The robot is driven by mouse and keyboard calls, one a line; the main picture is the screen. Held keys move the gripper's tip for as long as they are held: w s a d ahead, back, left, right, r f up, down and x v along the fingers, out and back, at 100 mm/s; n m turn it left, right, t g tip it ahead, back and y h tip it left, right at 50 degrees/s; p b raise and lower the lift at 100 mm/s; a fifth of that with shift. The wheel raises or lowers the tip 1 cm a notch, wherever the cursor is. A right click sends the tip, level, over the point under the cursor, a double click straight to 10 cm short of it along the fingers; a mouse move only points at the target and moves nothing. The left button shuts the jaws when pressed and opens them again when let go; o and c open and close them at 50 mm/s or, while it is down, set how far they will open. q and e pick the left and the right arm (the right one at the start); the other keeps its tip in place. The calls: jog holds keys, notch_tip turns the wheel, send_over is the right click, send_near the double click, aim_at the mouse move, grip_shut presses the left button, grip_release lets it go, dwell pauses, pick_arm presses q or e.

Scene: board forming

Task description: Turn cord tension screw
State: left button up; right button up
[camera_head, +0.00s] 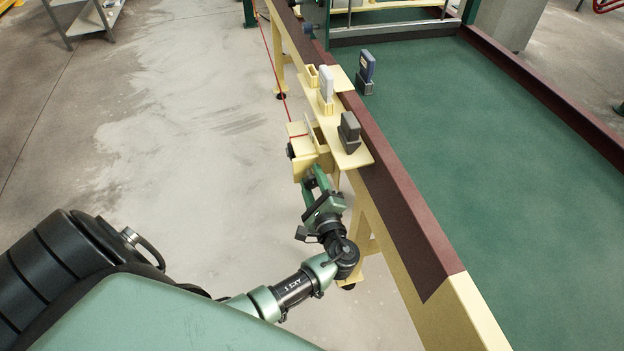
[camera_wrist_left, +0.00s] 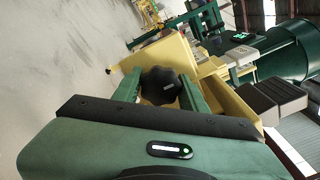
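The cord tension screw appears as a black lobed knob (camera_wrist_left: 161,86) in the left wrist view, on the near end of a yellow bracket (camera_wrist_left: 172,54). The bracket (camera_head: 304,160) shows in the head view on the side of the machine's frame, with a red cord (camera_head: 279,75) running to it. My left gripper (camera_head: 313,178) is at the bracket's near end. In the left wrist view its two green fingers (camera_wrist_left: 160,88) stand on either side of the knob. I cannot tell whether they touch it. My right gripper is not in view.
A yellow shelf (camera_head: 352,158) beside the bracket carries a grey block device (camera_head: 349,132) and a white one (camera_head: 326,84). The maroon-edged frame rail (camera_head: 400,190) borders the green bed (camera_head: 480,150). Floor (camera_head: 190,120) at left is clear.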

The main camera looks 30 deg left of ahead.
aim_at(314, 186)
pick_arm(q)
jog(key=shift+o, duration=1.1)
jog(key=b+v, duration=0.1)
jog(key=v, duration=0.5)
jog(key=shift+s+d+f, duration=0.1)
jog(key=shift+s+d, duration=0.15)
jog(key=shift+d, duration=0.05)
jog(key=shift+s+d+b, duration=0.3)
jog(key=shift+s+d, duration=0.05)
jog(key=shift+d, duration=0.1)
